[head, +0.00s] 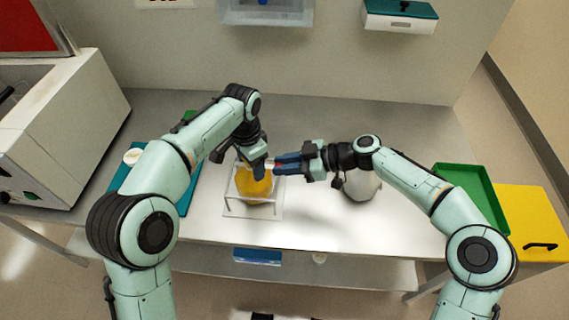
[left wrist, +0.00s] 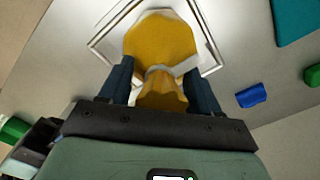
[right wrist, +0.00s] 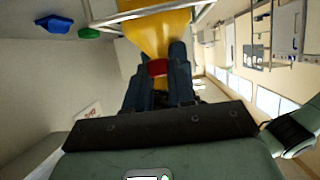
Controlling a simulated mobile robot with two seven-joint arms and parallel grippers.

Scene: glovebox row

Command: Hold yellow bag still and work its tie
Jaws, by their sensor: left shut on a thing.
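The yellow bag (head: 254,187) stands in a pale wire-like frame (head: 231,213) on the table. In the left wrist view the bag (left wrist: 160,38) narrows to a neck with a pale band, the tie (left wrist: 190,65), around it; one tail sticks out to the right. My left gripper (head: 257,170) is shut on the bag's gathered neck from above. My right gripper (head: 279,164) comes in from the right at the neck. In the right wrist view a small red piece (right wrist: 157,68) sits between its fingertips, against the yellow bag; whether they grip it is unclear.
A whitish rounded object (head: 362,184) stands right of the bag, partly behind my right arm. A green tray (head: 474,178) and yellow box (head: 535,215) are at the right. A teal tray (head: 186,199) lies left under my arm. A white machine (head: 62,120) stands far left.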

